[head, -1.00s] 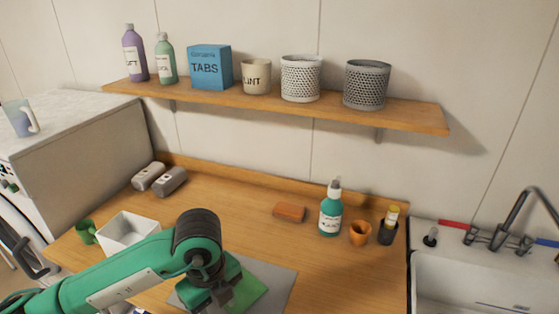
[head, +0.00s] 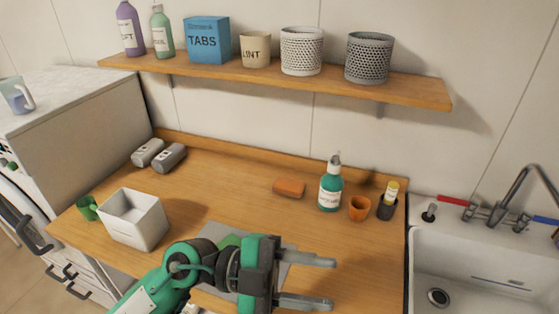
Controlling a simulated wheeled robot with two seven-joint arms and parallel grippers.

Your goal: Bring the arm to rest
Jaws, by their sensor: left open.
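My left gripper (head: 318,281) is at the bottom middle of the head view, over the front part of the wooden counter (head: 230,205). Its two grey fingers point right and stand apart, with nothing between them. My green left arm comes in from the bottom left and covers part of a grey mat (head: 243,283) and most of a green thing (head: 229,240) on it. My right gripper is not in the view.
A white bin (head: 148,228) and green cup (head: 87,207) stand left of my arm. A sink (head: 470,260) lies right. The shelf (head: 270,80) holds several containers.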

